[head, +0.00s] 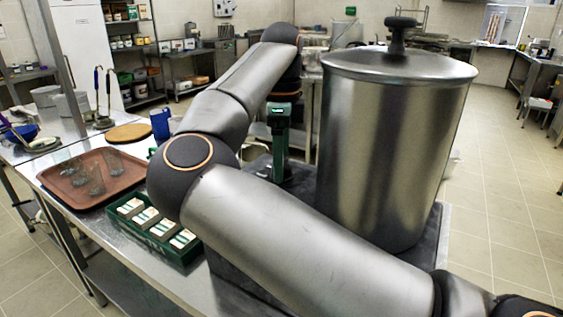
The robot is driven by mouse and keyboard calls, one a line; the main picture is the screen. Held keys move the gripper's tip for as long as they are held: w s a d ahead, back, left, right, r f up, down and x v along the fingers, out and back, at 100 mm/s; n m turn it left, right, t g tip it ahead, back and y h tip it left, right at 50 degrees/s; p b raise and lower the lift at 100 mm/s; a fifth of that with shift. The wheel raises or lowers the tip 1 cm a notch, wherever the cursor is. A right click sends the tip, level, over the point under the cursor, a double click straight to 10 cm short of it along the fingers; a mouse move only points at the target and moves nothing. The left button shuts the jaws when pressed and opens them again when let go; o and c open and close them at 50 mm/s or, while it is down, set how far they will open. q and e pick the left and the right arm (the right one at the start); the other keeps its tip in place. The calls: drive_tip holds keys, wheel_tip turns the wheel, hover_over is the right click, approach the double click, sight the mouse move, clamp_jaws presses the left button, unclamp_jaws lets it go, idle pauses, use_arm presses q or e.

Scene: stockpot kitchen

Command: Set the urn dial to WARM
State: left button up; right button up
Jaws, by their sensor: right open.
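A tall steel vessel with a black-knobbed lid, which looks like the urn (390,150), stands upright on a dark surface right of centre. I see no dial or WARM mark on the side that shows. My right arm comes in from the lower right, bends at the left and reaches over to beside the vessel. My right gripper (281,170) hangs there, pointing down, just left of the vessel with a gap between them. It is open, and I see nothing held in it. My forearm hides part of the surface in front. My left gripper is not in view.
A brown tray (72,194) with small clear items lies on the steel table at the left. A green crate (187,252) of small boxes sits under my elbow. A blue container (160,124) and a round wooden board (129,132) are behind. Tiled floor is clear at the right.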

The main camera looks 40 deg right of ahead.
drive_tip(key=shift+f, duration=0.25)
clamp_jaws()
idle(0.6)
